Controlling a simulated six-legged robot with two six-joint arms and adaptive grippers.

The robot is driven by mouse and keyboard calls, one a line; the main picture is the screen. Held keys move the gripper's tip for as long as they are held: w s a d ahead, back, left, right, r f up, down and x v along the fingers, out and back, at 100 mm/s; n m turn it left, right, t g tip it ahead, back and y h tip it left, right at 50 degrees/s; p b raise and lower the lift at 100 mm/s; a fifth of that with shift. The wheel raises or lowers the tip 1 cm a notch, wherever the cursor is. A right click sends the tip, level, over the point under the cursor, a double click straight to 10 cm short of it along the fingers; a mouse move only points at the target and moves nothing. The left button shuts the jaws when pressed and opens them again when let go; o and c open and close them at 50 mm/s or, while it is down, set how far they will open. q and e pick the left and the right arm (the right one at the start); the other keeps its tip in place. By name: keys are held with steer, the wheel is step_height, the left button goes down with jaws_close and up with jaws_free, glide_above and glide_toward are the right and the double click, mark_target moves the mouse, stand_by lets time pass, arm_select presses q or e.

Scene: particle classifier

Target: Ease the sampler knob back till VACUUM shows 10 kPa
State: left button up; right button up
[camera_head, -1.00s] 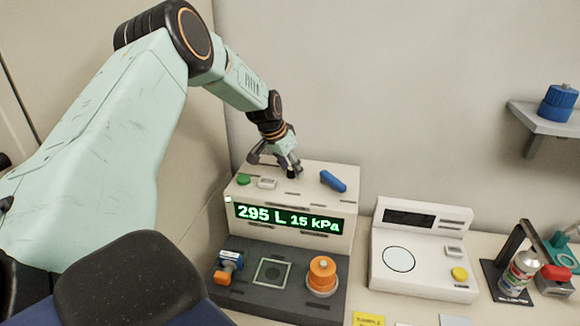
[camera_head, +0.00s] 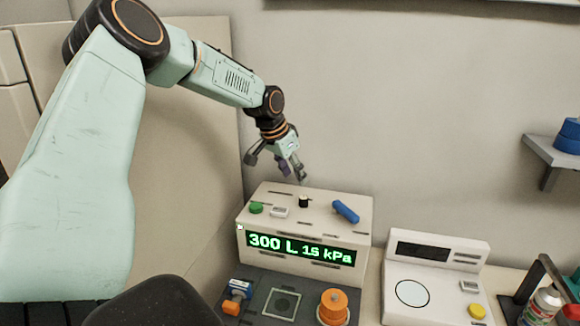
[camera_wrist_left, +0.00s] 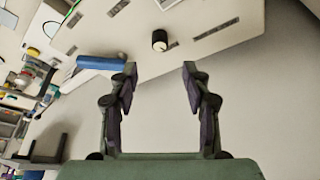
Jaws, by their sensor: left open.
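The sampler (camera_head: 300,221) is a pale box with a green-lit display (camera_head: 300,250) reading 300 L and 15 kPa. A small black knob (camera_head: 304,201) stands on its top panel. My right gripper is not in view.
A green button (camera_head: 256,208) and a blue lever (camera_head: 346,212) flank the knob on the panel. An orange knob (camera_head: 333,305) is on the dark lower deck. A white device (camera_head: 431,280) stands right.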

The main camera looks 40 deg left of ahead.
arm_select(q)
steer(key=shift+v, duration=1.2)
steer(key=shift+d+f, duration=0.1)
